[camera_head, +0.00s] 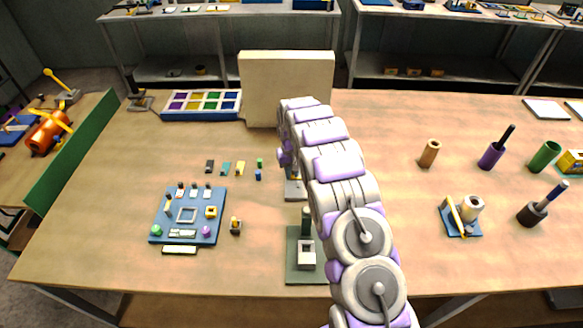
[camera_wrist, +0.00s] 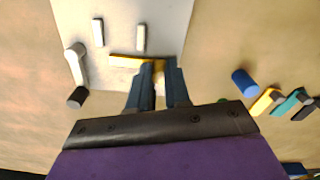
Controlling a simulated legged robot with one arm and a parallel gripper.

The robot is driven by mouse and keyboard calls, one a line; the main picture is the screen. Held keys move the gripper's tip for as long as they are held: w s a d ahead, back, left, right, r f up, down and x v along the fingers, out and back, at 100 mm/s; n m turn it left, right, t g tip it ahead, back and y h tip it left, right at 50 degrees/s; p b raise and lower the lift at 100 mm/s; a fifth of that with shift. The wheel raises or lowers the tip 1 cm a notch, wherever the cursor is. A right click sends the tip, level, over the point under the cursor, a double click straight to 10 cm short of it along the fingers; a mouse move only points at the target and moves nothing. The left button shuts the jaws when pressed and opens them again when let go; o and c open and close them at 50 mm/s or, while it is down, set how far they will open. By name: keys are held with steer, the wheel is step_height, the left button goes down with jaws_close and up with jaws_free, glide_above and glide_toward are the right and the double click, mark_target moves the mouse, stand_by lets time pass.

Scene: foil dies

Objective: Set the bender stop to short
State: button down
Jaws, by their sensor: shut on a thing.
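The bender is a light grey plate (camera_wrist: 95,25) that fills the top of the wrist view. In the head view the plate (camera_head: 296,190) is mostly hidden by my arm. Two white pegs stand on it, with a white lever with a dark knob (camera_wrist: 76,78) at its left. A yellow bar (camera_wrist: 124,61) lies across the plate below the pegs, its right part behind my fingers. My gripper (camera_wrist: 159,70) is shut on a small yellow piece (camera_wrist: 159,88), which I take to be the stop. Whether it joins the bar is hidden. No setting marks can be read.
A blue cylinder (camera_wrist: 244,82) and several small coloured blocks lie just right of the plate in the wrist view. In the head view, a blue board (camera_head: 172,226) with small parts is at left and a green stand (camera_head: 297,272) in front. A beige panel (camera_head: 285,85) stands behind.

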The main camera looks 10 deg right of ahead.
steer(key=shift+s+f, duration=0.1)
steer(key=shift+s, duration=0.1)
steer(key=c, duration=1.2)
jaws_free()
steer(key=shift+s, duration=0.1)
steer(key=shift+c, duration=0.2)
steer(key=shift+o, duration=0.9)
step_height(320, 180, up, 18)
steer(key=p, duration=0.2)
steer(key=shift+f, duration=0.25)
